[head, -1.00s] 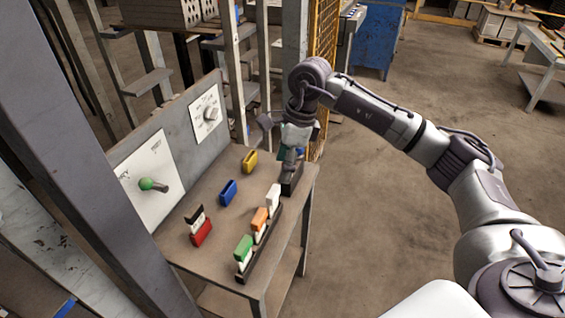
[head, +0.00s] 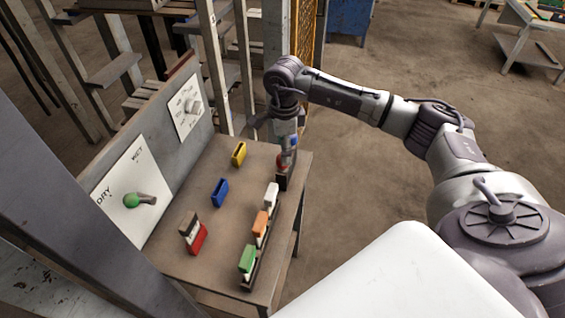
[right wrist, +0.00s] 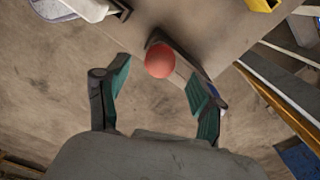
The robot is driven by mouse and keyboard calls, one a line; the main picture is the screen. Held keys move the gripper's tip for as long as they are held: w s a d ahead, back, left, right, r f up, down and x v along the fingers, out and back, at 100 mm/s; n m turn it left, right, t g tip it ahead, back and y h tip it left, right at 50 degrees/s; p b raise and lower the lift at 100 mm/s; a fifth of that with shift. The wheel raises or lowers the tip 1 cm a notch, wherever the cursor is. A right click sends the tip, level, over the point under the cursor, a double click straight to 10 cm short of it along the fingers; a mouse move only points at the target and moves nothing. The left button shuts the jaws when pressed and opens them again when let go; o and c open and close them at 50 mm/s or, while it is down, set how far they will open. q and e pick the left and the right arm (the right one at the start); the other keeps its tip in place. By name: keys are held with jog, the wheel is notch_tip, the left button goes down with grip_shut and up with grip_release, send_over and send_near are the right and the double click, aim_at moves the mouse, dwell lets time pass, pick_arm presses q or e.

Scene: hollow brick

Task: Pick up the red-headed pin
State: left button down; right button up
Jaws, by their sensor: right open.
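The red-headed pin shows its round red head (right wrist: 160,61) in the right wrist view; its shaft is hidden below. In the head view the red head (head: 281,160) shows at the far end of the dark rack (head: 282,181), beneath my right gripper. My right gripper (right wrist: 159,80) is open, its two teal-padded fingers on either side of the head in the picture, with visible gaps. I cannot tell exactly how far the fingertips are above the head. My left gripper is not in view.
White (head: 271,194), orange (head: 260,223) and green (head: 247,258) blocks stand along the rack. Yellow (head: 239,153), blue (head: 219,191) and red (head: 198,239) holders stand on the table (head: 190,275), a brown block at the red one. A panel with a green-knobbed lever (head: 132,200) borders the left.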

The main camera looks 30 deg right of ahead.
aim_at(283, 171)
jog(key=shift+a+f+p, duration=0.2)
jog(key=shift+f+p, duration=0.6)
jog(key=shift+f, duration=0.3)
notch_tip(283, 171, down, 2)
jog(key=shift+d+f, duration=0.1)
jog(key=shift+f, duration=0.1)
jog(key=c, duration=0.5)
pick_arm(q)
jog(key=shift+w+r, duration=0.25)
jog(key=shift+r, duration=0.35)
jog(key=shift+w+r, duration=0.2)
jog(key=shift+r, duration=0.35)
pick_arm(e)
grip_shut()
